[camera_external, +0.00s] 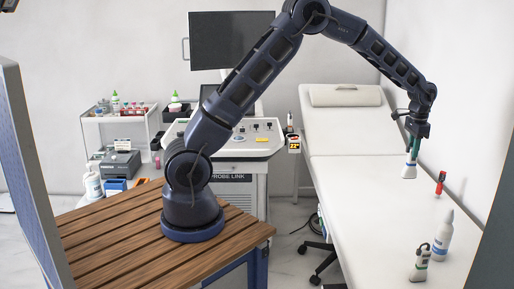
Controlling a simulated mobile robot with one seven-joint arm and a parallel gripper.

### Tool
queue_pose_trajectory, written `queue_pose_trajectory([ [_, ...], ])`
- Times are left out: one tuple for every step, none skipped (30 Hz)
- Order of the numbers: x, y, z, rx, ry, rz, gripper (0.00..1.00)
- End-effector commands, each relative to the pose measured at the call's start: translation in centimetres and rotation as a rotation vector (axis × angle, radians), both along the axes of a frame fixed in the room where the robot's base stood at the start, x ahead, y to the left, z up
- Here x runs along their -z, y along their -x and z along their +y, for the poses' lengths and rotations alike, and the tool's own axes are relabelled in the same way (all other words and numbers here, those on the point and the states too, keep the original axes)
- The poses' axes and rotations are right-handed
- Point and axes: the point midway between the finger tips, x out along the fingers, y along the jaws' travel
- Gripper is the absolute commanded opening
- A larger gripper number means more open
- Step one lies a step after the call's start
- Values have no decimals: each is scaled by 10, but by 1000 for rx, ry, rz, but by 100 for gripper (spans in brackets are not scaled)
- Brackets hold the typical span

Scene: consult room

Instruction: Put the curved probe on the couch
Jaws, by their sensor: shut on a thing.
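My gripper (413,138) is over the right-hand side of the couch (350,195), pointing down. It is shut on a small upright piece with a flared white lower end and a green upper part, which looks like the curved probe (409,169). The jaws cover its top. The probe's lower end is over the couch's flat white surface; I cannot tell whether it touches. The couch has a raised backrest with a pillow (346,95) at its far end.
On the couch stand a red-and-black item (440,184), a white bottle (443,235) and a white-and-green item (420,264). The couch's middle and left side are clear. A console (245,135) and a shelf cart (120,125) stand to the left.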

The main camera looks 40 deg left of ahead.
Motion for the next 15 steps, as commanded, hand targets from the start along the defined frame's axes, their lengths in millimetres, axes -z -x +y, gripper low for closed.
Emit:
queue_pose_trajectory([
  [7, 1, -1, 1, -1, 1, 4],
  [13, 1, -1, 1, -1, 3, 4],
  [20, 1, -1, 1, -3, 4, 4],
  [27, 1, -1, 1, -3, 4, 4],
  [33, 1, -1, 2, -3, 3, 4],
  [42, 1, -1, 2, -3, 3, 4],
  [48, 1, -1, 2, -3, 3, 4],
  [55, 1, -1, 2, -3, 3, 4],
  [64, 1, 0, 2, -4, 4, 4],
  [70, 1, 0, 2, -3, 3, 4],
  [77, 1, 0, 2, -3, 3, 4],
  [86, 1, 0, 2, -3, 4, 4],
  [92, 1, 0, 2, -2, 4, 4],
  [98, 1, -1, 2, -2, 4, 4],
  [107, 1, -1, 1, -2, 4, 4],
])
